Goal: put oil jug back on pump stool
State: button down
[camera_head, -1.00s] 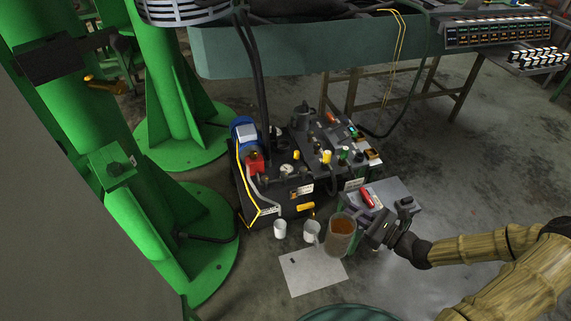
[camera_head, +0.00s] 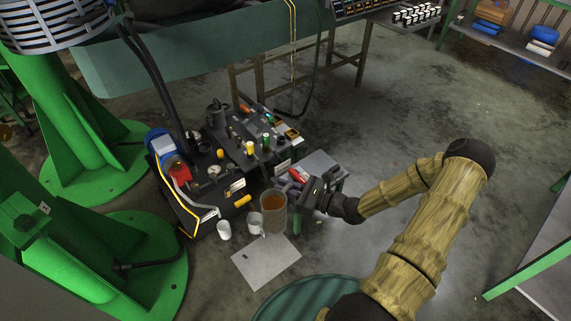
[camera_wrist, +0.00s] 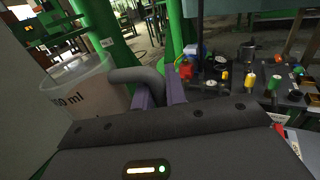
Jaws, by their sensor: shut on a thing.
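The oil jug (camera_head: 273,214), a clear vessel with brown oil inside, is upright left of my gripper in the head view. In the wrist view the jug (camera_wrist: 78,98) fills the left side, with volume print on its wall. My gripper (camera_head: 300,197) is shut on its grey curved handle (camera_wrist: 138,75), which sits between the purple fingers (camera_wrist: 158,95). The small grey pump stool (camera_head: 325,163) stands just behind and right of my gripper, partly hidden by it. I cannot tell how high the jug is above the floor.
The black pump unit (camera_head: 205,195) with coloured caps stands behind and left of the jug. Two white cups (camera_head: 224,230) (camera_head: 255,224) are close by its left. A paper sheet (camera_head: 266,261) lies on the floor in front. Open floor lies to the right.

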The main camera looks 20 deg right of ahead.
jog(key=w+r+m+t+h, duration=0.1)
jog(key=w+m+t+h, duration=0.4)
jog(key=h, duration=0.3)
jog(key=shift+w+d+r+m+t+h, duration=0.35)
jog(key=shift+w+r+m+t+h, duration=0.05)
jog(key=shift+w+m, duration=0.5)
